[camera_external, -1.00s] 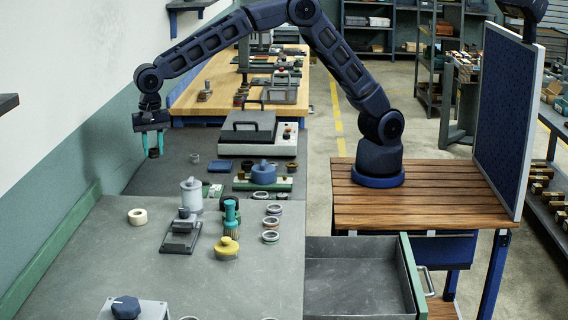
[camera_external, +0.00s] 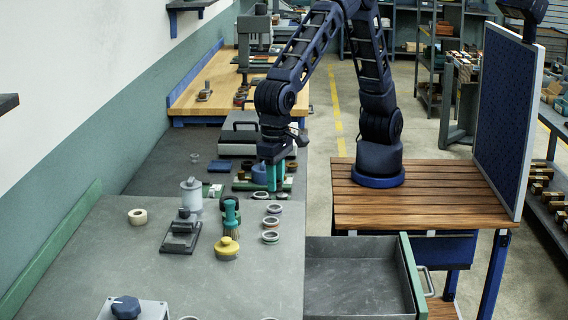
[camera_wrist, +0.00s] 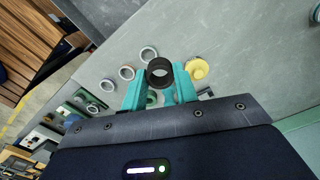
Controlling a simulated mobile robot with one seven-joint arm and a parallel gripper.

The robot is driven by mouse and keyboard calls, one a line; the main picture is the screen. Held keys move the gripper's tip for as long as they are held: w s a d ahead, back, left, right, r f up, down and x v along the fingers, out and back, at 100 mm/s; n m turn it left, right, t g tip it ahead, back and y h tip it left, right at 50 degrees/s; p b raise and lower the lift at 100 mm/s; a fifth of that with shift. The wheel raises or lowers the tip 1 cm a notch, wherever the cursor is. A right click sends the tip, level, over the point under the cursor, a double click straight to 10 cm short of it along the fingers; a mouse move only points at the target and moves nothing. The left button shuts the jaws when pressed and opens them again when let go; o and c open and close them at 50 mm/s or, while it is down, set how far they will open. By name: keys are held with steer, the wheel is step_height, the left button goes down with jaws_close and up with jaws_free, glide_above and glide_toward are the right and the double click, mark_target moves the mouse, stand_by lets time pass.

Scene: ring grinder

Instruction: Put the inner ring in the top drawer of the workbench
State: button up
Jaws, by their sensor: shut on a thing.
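My gripper (camera_external: 275,177) hangs over the workbench near the blue round part, its teal fingers pointing down. In the wrist view my gripper (camera_wrist: 160,86) is shut on a dark ring (camera_wrist: 160,70), which I take for the inner ring; its hole faces the camera. In the external view the ring is hard to make out between the fingers. The open drawer (camera_external: 360,276) of the workbench is at the lower right of the external view. It has a grey inside, a green front (camera_external: 412,278) and looks empty. My gripper is above and left of it in that picture, well apart.
Several loose rings (camera_external: 271,237) lie on the grey top (camera_external: 130,270), between my gripper and the drawer.

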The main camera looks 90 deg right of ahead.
steer(key=s+n, duration=0.3)
steer(key=s, duration=1.2)
steer(key=n, duration=0.3)
glide_above(369, 290)
step_height(369, 290, down, 32)
steer(key=shift+a+r, duration=0.1)
steer(key=shift+r, duration=0.1)
steer(key=o, duration=1)
steer(key=shift+f, duration=0.15)
step_height(369, 290, up, 12)
steer(key=shift+r, duration=0.2)
